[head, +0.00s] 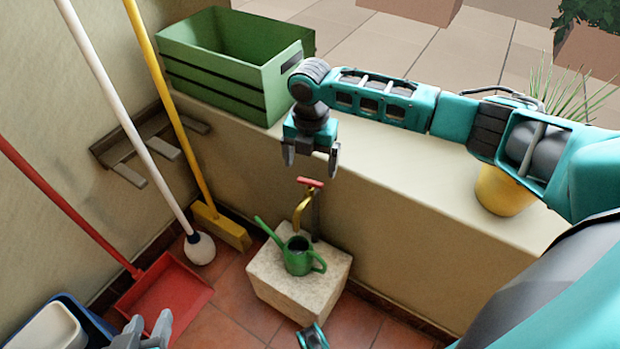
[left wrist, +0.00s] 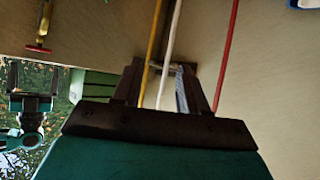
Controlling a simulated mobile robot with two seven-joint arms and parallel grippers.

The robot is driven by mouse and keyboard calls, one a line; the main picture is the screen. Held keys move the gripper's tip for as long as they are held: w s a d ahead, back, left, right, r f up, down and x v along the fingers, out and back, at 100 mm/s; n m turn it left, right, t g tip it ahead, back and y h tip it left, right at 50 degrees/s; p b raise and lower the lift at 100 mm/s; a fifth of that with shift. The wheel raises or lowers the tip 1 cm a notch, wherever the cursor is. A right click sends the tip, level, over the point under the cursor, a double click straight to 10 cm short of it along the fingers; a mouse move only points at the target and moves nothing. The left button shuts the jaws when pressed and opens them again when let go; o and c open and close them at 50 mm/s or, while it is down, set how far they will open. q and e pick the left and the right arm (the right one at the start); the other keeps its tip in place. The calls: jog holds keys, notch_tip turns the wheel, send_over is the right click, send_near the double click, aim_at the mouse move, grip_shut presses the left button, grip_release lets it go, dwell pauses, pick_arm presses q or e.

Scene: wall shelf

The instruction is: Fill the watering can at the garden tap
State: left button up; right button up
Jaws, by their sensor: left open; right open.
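The green watering can (head: 298,258) stands upright on a pale stone block (head: 272,283), its spout toward the upper left. The brass tap (head: 302,206) with a red handle (head: 310,183) is just above the can's opening. The tap also shows upside down in the left wrist view (left wrist: 42,27). My right gripper (head: 311,162) is open and empty, pointing down above the tap handle and apart from it. My left gripper (head: 150,330) is open and empty at the bottom left, far from the can. Its fingers show in the left wrist view (left wrist: 162,72). Whether water runs is unclear.
A green crate (head: 222,98) and a yellow pot (head: 502,190) stand on the low wall (head: 400,190). A yellow broom (head: 222,226), a white-handled brush (head: 199,248) and a red dustpan (head: 165,290) lean at left. A blue bin (head: 88,322) is bottom left.

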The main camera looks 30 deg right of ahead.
aim_at(310, 181)
notch_tip(310, 181, down, 4)
jog(key=shift+f+b, duration=0.15)
jog(key=shift+b, duration=0.4)
pick_arm(q)
jog(key=shift+w+d, duration=0.3)
jog(key=shift+w, duration=0.1)
pick_arm(e)
jog(key=shift+f, duration=0.35)
